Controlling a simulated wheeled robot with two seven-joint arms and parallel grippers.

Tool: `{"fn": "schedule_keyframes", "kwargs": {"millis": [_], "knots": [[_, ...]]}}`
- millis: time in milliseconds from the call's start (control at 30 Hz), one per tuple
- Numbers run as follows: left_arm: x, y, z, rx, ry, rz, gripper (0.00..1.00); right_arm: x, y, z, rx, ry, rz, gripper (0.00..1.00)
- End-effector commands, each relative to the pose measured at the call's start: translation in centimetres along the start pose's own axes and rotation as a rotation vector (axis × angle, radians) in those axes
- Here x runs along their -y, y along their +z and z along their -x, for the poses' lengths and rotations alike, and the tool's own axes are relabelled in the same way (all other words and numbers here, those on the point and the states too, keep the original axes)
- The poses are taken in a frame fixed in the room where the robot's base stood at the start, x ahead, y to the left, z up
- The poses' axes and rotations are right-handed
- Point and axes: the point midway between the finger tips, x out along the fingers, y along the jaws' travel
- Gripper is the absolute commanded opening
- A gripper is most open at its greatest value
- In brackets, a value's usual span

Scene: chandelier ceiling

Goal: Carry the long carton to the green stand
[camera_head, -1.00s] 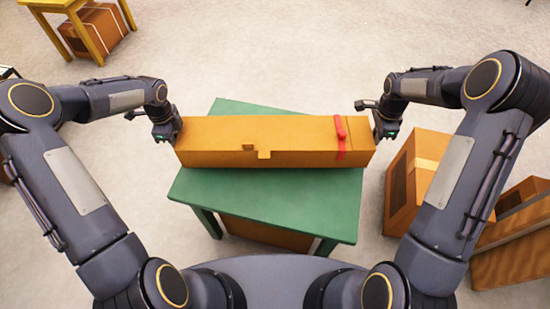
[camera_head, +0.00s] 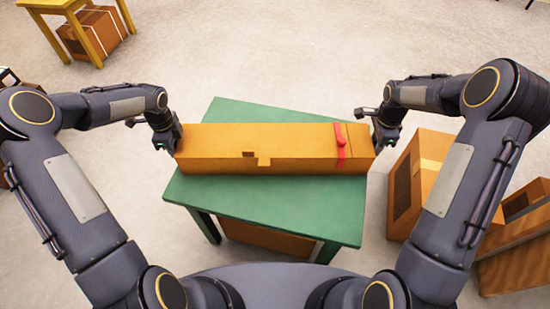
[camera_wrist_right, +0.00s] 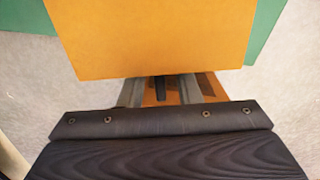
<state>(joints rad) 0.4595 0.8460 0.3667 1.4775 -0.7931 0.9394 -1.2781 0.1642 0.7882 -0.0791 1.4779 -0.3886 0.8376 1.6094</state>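The long carton (camera_head: 225,140) is orange-brown with a red band near its right end. It lies crosswise over the green stand (camera_head: 270,198) in the head view, and its ends stick out past the stand's top. I cannot tell whether it rests on the stand or hangs just above it. My left gripper (camera_head: 174,138) is at the carton's left end and my right gripper (camera_head: 379,140) is at its right end. The fingertips are hidden, so their opening cannot be seen. In the right wrist view the carton (camera_wrist_right: 160,40) is close in front of the dark gripper body.
An open brown box (camera_head: 408,185) and a wooden crate (camera_head: 515,255) stand on the floor at the right. A yellow table (camera_head: 75,25) with a strapped box (camera_head: 100,35) is at the back left. Another box sits under the stand. The floor behind the stand is clear.

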Motion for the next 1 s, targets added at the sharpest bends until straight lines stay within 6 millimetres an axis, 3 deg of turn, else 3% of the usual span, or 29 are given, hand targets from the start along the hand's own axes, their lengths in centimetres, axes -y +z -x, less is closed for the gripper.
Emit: {"fn": "schedule_keyframes", "kwargs": {"millis": [267, 700, 1000], "knots": [[0.1, 0.1, 0.9, 0.002, -0.002, 0.0, 0.31, 0.0, 0.0, 0.0, 0.0, 0.0, 0.0, 0.31], [0.1, 0.0, 9.4, 0.001, -0.004, 0.001, 0.31, 0.0, 0.0, 0.0, 0.0, 0.0, 0.0, 0.31], [0.0, 0.0, 12.0, 0.0, 0.0, 0.0, 0.31, 0.1, 0.0, 0.5, -0.001, -0.002, 0.0, 0.31]]}}
